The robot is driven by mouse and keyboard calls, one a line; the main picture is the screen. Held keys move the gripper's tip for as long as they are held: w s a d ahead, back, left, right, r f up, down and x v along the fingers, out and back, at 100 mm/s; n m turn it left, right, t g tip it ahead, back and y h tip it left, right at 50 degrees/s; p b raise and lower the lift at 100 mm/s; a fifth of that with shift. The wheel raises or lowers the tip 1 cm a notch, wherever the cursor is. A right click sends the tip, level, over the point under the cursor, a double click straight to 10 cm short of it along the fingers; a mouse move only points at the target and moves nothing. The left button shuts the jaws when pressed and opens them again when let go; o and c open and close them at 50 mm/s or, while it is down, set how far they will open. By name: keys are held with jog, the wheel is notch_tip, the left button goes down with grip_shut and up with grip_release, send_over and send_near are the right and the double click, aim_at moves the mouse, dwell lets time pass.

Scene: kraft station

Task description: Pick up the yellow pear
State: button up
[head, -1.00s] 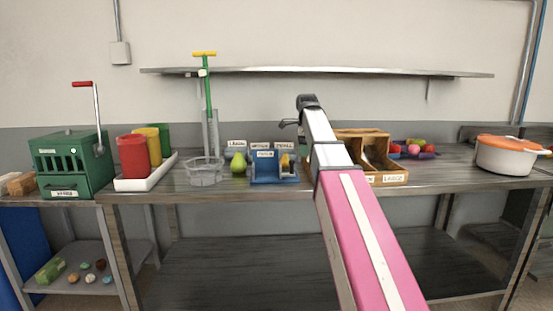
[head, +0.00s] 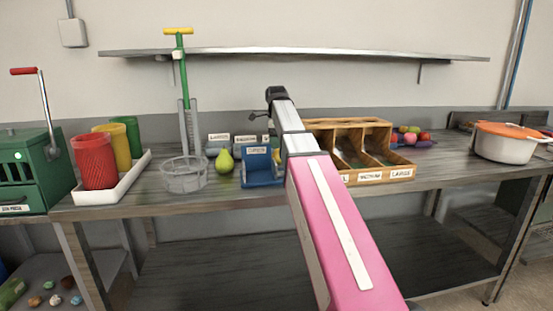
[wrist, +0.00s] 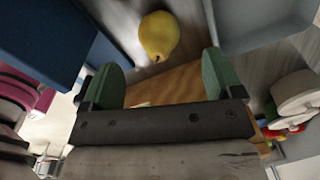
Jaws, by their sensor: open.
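The yellow pear (wrist: 158,36) lies on a grey surface at the top of the wrist view, beside a dark blue block-like thing (wrist: 45,40). My gripper (wrist: 160,75) shows two green fingers, spread apart and empty. The pear is beyond the fingertips, roughly in line with the gap between them, not held. In the head view a yellow-green pear (head: 224,160) stands on the bench, left of a blue bin (head: 262,168).
A clear basket (head: 184,175) and coloured cups (head: 95,160) stand left. A white pot (head: 505,148) is far right. A grey-blue tray (wrist: 260,22) lies right of the pear.

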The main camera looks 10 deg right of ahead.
aim_at(277, 156)
jog(key=shift+d+f, duration=0.2)
jog(key=shift+f, duration=3.55)
jog(key=c, duration=1)
